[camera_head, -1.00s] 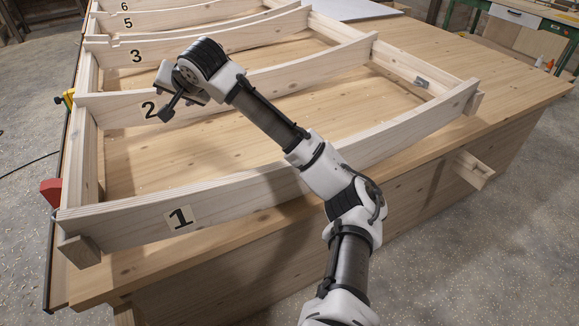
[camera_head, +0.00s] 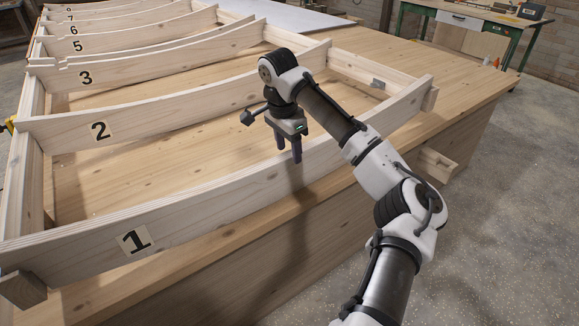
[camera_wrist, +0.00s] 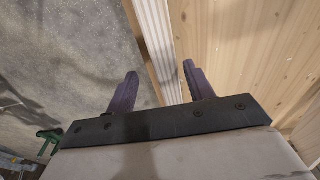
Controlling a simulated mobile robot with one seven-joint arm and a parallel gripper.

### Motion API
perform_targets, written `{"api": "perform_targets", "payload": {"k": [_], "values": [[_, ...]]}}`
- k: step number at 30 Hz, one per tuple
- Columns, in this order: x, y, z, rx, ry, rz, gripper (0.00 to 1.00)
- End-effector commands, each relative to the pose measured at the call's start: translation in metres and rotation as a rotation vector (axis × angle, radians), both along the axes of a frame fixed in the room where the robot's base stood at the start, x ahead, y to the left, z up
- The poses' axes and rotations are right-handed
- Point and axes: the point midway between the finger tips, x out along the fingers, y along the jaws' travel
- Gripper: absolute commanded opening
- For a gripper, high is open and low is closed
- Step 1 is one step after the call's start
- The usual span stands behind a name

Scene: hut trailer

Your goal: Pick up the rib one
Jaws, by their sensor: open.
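Rib one (camera_head: 200,206) is the long, curved pale wood board at the front of the frame, with a black 1 on a label near its left end. It stands on edge. My gripper (camera_head: 290,157) points down over the rib, right of its middle, with its dark fingers open and empty. In the wrist view, rib one (camera_wrist: 156,40) runs between the two fingertips of my gripper (camera_wrist: 161,72). I cannot tell whether the fingertips are above its top edge or beside its faces.
Rib two (camera_head: 150,116) and rib three (camera_head: 150,68) stand behind, with more numbered ribs further back. A side rail (camera_head: 375,82) runs along the right ends. The wooden table (camera_head: 470,85) is bare at right. A green workbench (camera_head: 450,25) stands at the back.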

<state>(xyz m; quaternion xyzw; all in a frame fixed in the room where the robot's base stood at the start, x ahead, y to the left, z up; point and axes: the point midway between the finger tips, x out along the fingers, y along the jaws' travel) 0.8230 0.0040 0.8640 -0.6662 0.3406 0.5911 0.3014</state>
Motion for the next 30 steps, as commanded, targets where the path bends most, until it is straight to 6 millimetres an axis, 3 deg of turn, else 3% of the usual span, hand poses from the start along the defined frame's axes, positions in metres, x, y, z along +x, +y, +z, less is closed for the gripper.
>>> {"api": "perform_targets", "payload": {"k": [5,15,30], "values": [[0.003,-0.001,-0.012,-0.001,0.000,0.000,0.53],[0.013,-0.005,-0.053,0.000,-0.001,0.002,0.53],[0.013,-0.004,-0.056,0.001,-0.001,0.002,0.53]]}}
